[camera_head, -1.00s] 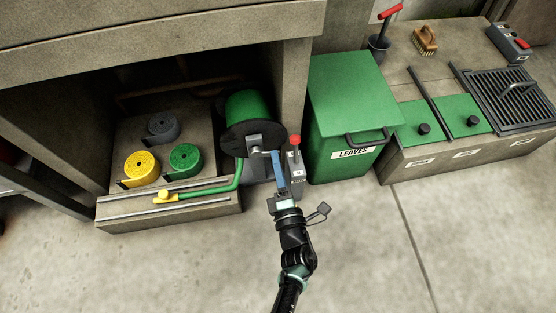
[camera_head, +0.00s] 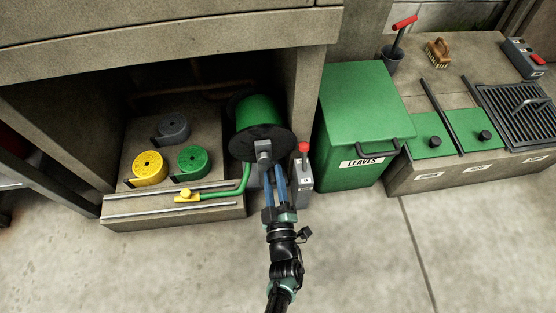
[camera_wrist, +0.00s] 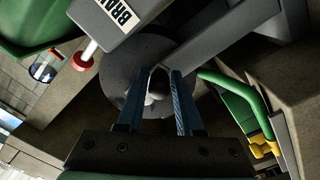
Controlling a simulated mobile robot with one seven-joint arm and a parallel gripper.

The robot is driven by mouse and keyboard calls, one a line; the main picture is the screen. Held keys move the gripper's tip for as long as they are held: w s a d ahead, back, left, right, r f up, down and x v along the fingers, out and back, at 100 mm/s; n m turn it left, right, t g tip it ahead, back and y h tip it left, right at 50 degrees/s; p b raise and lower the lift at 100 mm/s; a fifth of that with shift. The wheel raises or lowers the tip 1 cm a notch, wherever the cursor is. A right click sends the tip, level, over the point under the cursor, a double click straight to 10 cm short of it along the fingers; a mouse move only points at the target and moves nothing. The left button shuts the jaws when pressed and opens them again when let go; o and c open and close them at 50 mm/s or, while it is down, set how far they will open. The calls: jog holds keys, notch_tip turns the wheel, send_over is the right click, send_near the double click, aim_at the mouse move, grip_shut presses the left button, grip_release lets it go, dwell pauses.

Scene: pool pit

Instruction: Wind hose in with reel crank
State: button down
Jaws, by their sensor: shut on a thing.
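The hose reel (camera_head: 258,112) has a green drum and a black flange and stands under the counter. The green hose (camera_head: 240,181) runs from it to a yellow nozzle (camera_head: 187,196) lying on the ledge. My gripper (camera_head: 272,164) is at the front of the reel, its blue fingers pointing at the grey crank (camera_head: 263,148). In the wrist view my gripper (camera_wrist: 156,78) is shut on the pale crank handle (camera_wrist: 156,84), which sits between the fingers. The grey crank arm (camera_wrist: 222,42) runs to the upper right. The fingers partly hide the handle.
A grey brake box (camera_head: 301,188) with a red-knobbed lever (camera_head: 303,148) stands close on the right. The green leaves bin (camera_head: 360,125) is beyond it. Yellow (camera_head: 150,167), green (camera_head: 192,160) and grey coils sit left of the reel. The floor in front is clear.

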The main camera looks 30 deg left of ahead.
jog(key=shift+s+a+r+m+p, duration=0.1)
jog(key=shift+s+a+m+p, duration=0.35)
jog(key=shift+m, duration=1.25)
jog(key=shift+s+a+r+m+p, duration=0.15)
jog(key=shift+s+a+m, duration=0.5)
jog(key=shift+m, duration=1.05)
jog(key=shift+s+a+f+m+p, duration=0.1)
jog(key=shift+s+a+m+p, duration=0.2)
jog(key=shift+a+m, duration=0.95)
jog(key=shift+w+d+r+m, duration=0.1)
jog(key=shift+d+m, duration=0.4)
jog(key=shift+m, duration=0.15)
jog(key=shift+w, duration=0.1)
jog(key=c, duration=0.7)
grip_release()
jog(key=shift+o, duration=0.2)
jog(key=p+v, duration=0.4)
jog(key=v, duration=0.9)
jog(key=shift+p, duration=0.3)
